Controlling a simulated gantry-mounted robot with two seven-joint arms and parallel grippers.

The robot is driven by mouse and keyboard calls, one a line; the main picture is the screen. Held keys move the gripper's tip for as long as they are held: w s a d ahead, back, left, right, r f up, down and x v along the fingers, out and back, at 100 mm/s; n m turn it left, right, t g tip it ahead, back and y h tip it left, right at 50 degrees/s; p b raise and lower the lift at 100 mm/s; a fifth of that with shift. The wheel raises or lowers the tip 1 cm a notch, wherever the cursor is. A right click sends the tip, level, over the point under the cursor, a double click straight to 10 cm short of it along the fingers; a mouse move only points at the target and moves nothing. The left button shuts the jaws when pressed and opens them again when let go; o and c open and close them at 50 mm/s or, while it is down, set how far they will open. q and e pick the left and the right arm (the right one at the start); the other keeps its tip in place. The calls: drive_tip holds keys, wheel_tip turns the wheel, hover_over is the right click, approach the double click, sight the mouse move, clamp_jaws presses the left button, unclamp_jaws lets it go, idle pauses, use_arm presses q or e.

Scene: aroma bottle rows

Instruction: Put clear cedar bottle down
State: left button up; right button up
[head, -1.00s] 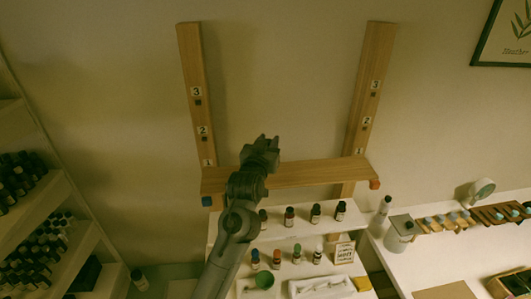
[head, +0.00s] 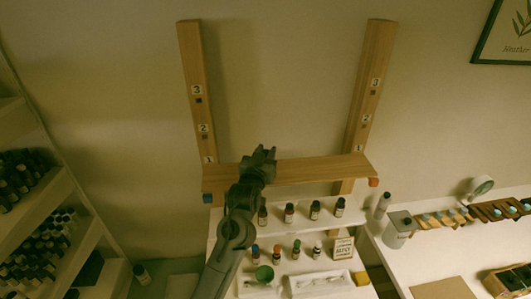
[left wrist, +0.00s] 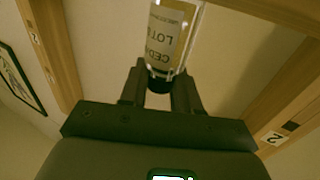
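A clear bottle (left wrist: 172,40) with a pale label reading "CED" and "LOT" shows in the left wrist view, its lettering upside down there. My left gripper (left wrist: 160,86) has its fingers at both sides of the bottle's dark cap end and is shut on it. In the head view my left gripper (head: 264,154) is at the wooden shelf board (head: 320,169), left of its middle. The bottle cannot be made out in the head view, and I cannot tell whether it touches the board. My right gripper is not in view.
Two wooden uprights (head: 193,80) with numbered marks flank the board. Below it stand dark bottles (head: 314,210) in a row, with a row of coloured-cap bottles (head: 277,255) lower down. The board's right part is bare.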

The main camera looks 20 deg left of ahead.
use_arm(q)
drive_tip(key=o, duration=0.5)
drive_tip(key=shift+c, duration=0.2)
drive_tip(key=shift+r, duration=0.1)
drive_tip(key=shift+s, duration=0.4)
drive_tip(key=s+d+b, duration=0.1)
drive_tip(key=s+b, duration=0.1)
drive_tip(key=s, duration=0.9)
drive_tip(key=s+f+m+g+h, duration=0.1)
drive_tip(key=s+f+g, duration=0.3)
drive_tip(key=s+f, duration=0.55)
drive_tip(key=s+f+m+g+h, duration=0.1)
drive_tip(key=s+f+g, duration=0.35)
drive_tip(key=f, duration=0.75)
drive_tip(key=s+f+g, duration=0.3)
drive_tip(key=s+f, duration=0.2)
drive_tip(key=s, duration=0.6)
drive_tip(key=s+f+m+g, duration=0.1)
drive_tip(key=s+f+g, duration=0.2)
drive_tip(key=s, duration=0.9)
drive_tip(key=shift+a+f, duration=0.2)
drive_tip(key=shift+f, duration=0.75)
